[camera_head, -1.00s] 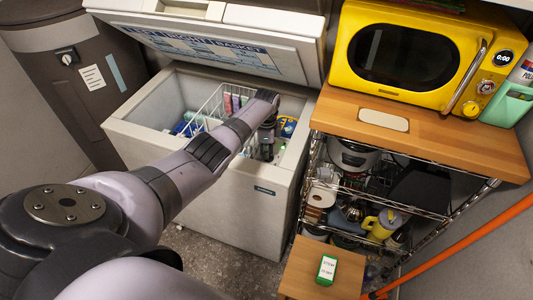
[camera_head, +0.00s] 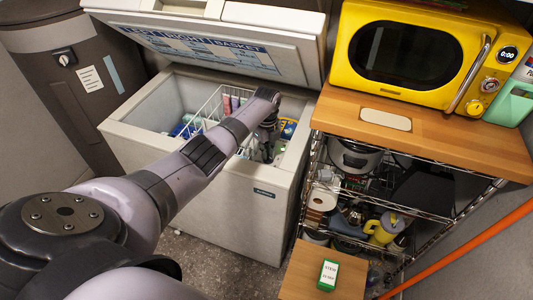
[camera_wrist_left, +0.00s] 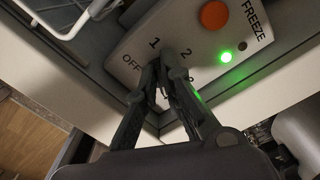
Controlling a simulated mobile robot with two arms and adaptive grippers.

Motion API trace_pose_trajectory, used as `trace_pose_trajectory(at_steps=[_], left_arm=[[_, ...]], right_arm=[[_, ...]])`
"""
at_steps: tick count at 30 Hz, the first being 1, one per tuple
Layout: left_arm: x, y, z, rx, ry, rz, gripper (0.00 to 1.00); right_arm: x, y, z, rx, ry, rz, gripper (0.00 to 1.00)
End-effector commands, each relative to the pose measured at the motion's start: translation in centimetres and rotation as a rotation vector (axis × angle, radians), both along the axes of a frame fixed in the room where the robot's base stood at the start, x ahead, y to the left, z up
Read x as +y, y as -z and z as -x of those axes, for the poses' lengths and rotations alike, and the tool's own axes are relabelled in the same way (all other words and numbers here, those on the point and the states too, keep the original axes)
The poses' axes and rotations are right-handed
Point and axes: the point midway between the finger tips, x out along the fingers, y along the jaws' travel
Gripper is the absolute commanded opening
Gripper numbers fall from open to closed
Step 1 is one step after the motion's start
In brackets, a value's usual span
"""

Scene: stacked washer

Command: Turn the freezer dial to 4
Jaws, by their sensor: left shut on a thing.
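The open chest freezer (camera_head: 220,195) stands in the middle of the head view. Its white control panel (camera_wrist_left: 178,22) fills the top of the left wrist view, with the labels OFF, 1 and 2 visible and another figure partly hidden by a finger. The panel also has an orange round button (camera_wrist_left: 214,14) and a lit green lamp (camera_wrist_left: 226,57). My left gripper (camera_wrist_left: 168,70) is shut at the centre of these labels, on the dial, which its fingers hide. In the head view, the left gripper (camera_head: 268,138) is inside the freezer's right end. The label 4 is not visible.
The raised lid (camera_head: 215,45) stands behind the opening. A wire basket (camera_head: 212,108) with packages hangs inside the freezer. A wooden cart (camera_head: 440,135) with a yellow microwave (camera_head: 420,55) stands close to the right. A small wooden surface (camera_head: 300,268) holds a green-and-white box (camera_head: 328,274).

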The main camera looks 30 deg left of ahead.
Motion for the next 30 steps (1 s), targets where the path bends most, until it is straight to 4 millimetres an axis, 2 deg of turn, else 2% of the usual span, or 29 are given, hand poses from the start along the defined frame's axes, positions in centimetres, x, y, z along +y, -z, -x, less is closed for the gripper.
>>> trace_pose_trajectory(at_steps=[20, 21, 30], left_arm=[[-0.05, -0.23, -0.24, -0.006, 0.060, 0.001, 0.00], [-0.05, -0.22, -0.24, -0.005, 0.060, 0.000, 0.10], [-0.03, -0.09, -0.12, -0.002, 0.058, 0.001, 0.28]], right_arm=[[0.01, 0.19, 0.00, 0.000, 0.000, 0.000, 1.00], [0.01, 0.19, 0.00, 0.000, 0.000, 0.000, 1.00], [0.01, 0.20, 0.00, 0.000, 0.000, 0.000, 1.00]])
